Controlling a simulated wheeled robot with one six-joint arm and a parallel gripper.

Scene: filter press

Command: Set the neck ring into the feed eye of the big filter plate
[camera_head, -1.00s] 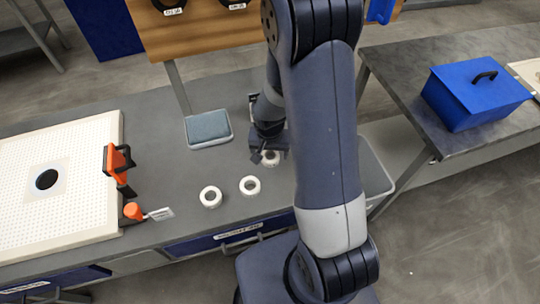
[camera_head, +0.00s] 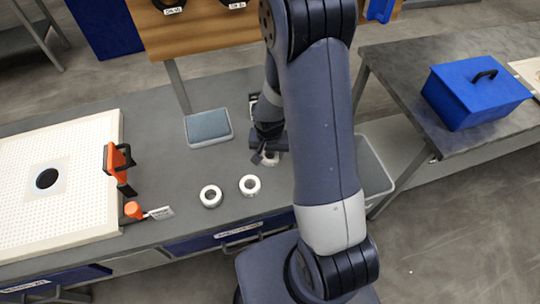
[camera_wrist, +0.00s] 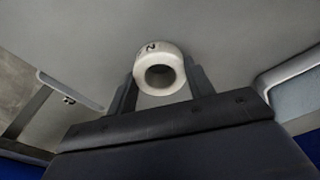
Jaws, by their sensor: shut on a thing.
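The big filter plate (camera_head: 85,215) is a white perforated slab lying at the left of the bench in the head view. Its feed eye (camera_head: 47,179) is a dark round hole in a smooth pale square. My gripper (camera_head: 268,158) is at the bench's right part, well to the right of the plate. In the wrist view, my gripper (camera_wrist: 162,82) is shut on a white neck ring (camera_wrist: 151,53) marked "N", its bore facing the camera. The held ring is partly hidden in the head view. Two more white rings, a left one (camera_head: 210,196) and a right one (camera_head: 249,185), lie on the bench.
An orange-and-black clamp-like tool (camera_head: 117,165) stands at the plate's right edge, near an orange-handled scraper (camera_head: 148,212). A grey-blue pad in a tray (camera_head: 208,128) lies behind the rings. A blue box (camera_head: 475,92) stands on the right table. Bare bench lies between scraper and pad.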

